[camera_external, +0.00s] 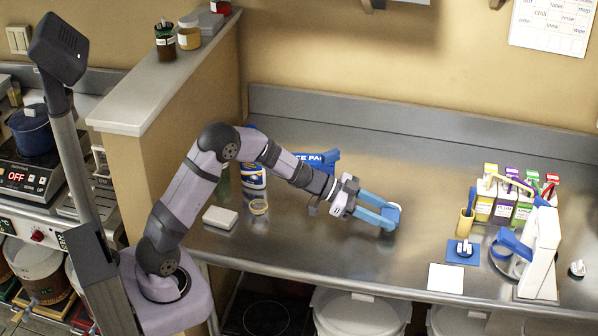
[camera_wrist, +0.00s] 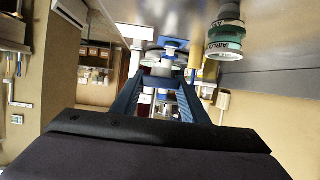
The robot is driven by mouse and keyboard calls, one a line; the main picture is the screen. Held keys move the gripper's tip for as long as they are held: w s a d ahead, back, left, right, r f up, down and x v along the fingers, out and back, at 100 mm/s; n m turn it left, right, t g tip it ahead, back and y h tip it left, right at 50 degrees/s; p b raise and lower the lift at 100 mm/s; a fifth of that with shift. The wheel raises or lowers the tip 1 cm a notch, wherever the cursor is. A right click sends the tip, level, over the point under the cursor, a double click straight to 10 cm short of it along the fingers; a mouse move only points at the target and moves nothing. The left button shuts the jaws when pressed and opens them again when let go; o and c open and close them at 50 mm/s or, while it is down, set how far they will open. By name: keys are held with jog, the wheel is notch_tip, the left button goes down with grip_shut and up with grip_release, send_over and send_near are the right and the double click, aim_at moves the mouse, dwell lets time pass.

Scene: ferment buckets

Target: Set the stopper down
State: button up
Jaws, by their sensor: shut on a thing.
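My gripper (camera_external: 389,215) is stretched out over the middle of the steel counter, its long blue fingers shut on a small white thing (camera_external: 395,211), likely the stopper. The fingers hide most of it. I cannot tell from this view how far it is above the counter. In the wrist view, the blue fingers reach forward to a small round white-and-blue thing (camera_wrist: 172,46) at their tips. A similar white piece (camera_external: 464,247) sits on a blue pad (camera_external: 456,257) at the right. Another small white piece with a dark base (camera_external: 577,269) stands at the far right.
A flat white square (camera_external: 445,278) lies near the counter's front edge. The counter (camera_external: 345,260) around my gripper is clear.

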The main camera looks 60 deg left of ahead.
jog(key=s+a+n+t+y+p, duration=0.1)
jog(key=s+a+n+y+p, duration=0.2)
jog(key=a, duration=0.8)
jog(key=s+a+n+t+y+p, duration=0.1)
jog(key=s+a+t+p, duration=0.15)
jog(key=a+p, duration=0.55)
jog(key=s+d+m+g+h, duration=0.4)
jog(key=s+d, duration=0.2)
jog(key=s, duration=0.7)
jog(key=shift+s+d+f, duration=0.2)
jog(key=shift+s+f, duration=0.05)
jog(key=shift+f, duration=0.1)
jog(key=shift+f, duration=0.1)
jog(key=shift+f+p, duration=0.55)
jog(key=shift+f, duration=2.5)
jog(key=shift+f, duration=0.1)
